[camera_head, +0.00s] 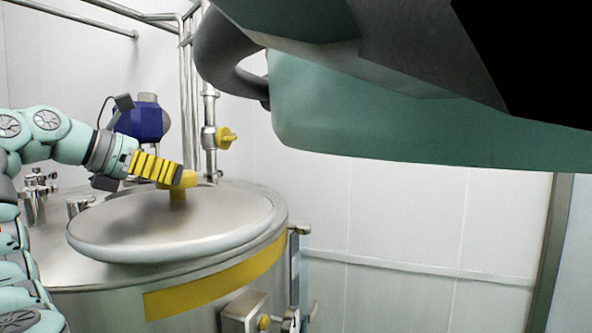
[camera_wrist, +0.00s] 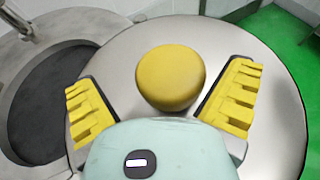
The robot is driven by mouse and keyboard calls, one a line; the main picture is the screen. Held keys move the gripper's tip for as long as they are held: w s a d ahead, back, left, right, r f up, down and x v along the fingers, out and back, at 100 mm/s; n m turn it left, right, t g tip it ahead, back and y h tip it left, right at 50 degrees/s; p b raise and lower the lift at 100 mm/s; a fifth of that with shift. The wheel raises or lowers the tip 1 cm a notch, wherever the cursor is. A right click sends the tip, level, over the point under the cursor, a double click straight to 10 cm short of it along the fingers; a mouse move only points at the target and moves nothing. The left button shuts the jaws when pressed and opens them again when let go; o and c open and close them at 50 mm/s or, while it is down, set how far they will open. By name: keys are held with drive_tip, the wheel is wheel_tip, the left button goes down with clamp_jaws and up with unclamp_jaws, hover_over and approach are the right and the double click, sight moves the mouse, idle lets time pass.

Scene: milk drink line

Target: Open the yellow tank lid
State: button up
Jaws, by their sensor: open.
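The tank lid (camera_head: 150,225) is a round, domed metal disc with a yellow knob (camera_head: 179,190) on top. It sits at the top of a metal tank (camera_head: 110,305) that has a yellow band around its side. In the wrist view the knob (camera_wrist: 170,78) stands between the two yellow fingers of my gripper (camera_wrist: 164,98), with a gap on each side. My gripper is open and also shows at the knob in the head view (camera_head: 180,178), where its fingers partly hide the knob. A dark round opening (camera_wrist: 45,105) shows left of the lid (camera_wrist: 275,125) in the wrist view.
A blue motor-like unit (camera_head: 143,118) and metal pipes (camera_head: 187,90) stand behind the tank. A yellow-handled valve (camera_head: 226,138) is on a pipe. A large teal and dark shape fills the upper right of the head view. Green floor (camera_wrist: 275,40) shows beyond the lid.

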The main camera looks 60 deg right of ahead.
drive_tip(key=v, duration=0.9)
drive_tip(key=shift+a, duration=0.15)
drive_tip(key=shift+r, duration=0.1)
